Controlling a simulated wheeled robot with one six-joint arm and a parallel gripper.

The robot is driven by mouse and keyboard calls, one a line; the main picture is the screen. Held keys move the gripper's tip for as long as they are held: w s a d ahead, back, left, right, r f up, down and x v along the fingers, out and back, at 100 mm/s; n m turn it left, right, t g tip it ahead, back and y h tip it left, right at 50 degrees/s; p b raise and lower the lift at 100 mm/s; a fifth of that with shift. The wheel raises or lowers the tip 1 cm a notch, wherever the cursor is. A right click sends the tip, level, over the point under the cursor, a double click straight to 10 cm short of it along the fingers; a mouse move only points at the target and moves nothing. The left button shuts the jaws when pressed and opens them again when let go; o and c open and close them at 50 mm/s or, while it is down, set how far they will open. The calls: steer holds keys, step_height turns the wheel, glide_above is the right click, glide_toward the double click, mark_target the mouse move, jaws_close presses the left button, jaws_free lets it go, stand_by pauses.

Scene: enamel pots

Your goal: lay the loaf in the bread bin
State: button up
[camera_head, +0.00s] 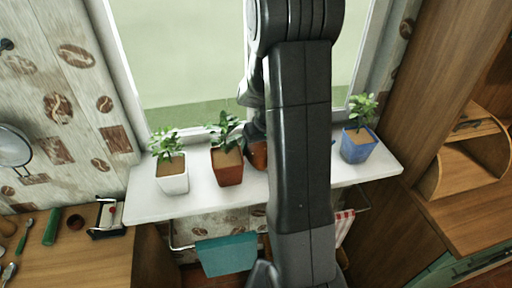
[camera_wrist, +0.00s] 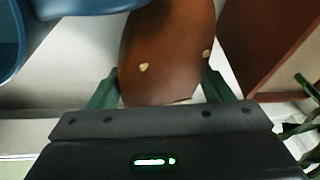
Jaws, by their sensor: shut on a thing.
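The loaf (camera_wrist: 165,45) is brown with a few pale spots. In the wrist view it lies between the two green fingers of my gripper (camera_wrist: 158,92), which is shut on it. In the head view a small brown part of the loaf (camera_head: 258,156) shows beside my arm, at the white window sill; the rest is hidden. I cannot tell if it touches the sill. The wooden bread bin (camera_head: 460,172) with curved sides stands at the right, and its front looks open.
The sill (camera_head: 205,205) holds a white pot (camera_head: 173,180), a red-brown pot (camera_head: 228,167) and a blue pot (camera_head: 357,147), each with a plant. The red-brown pot is close to the loaf. A teal towel (camera_head: 226,256) hangs below. A wooden counter (camera_head: 85,262) is at left.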

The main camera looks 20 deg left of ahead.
steer(key=shift+w+a+f+p, duration=0.15)
steer(key=shift+f+p, duration=0.2)
steer(key=shift+f, duration=0.3)
steer(key=shift+f+b, duration=0.2)
steer(key=shift+b, duration=0.1)
steer(key=o, duration=0.9)
steer(key=shift+o, duration=0.2)
steer(key=shift+r, duration=0.15)
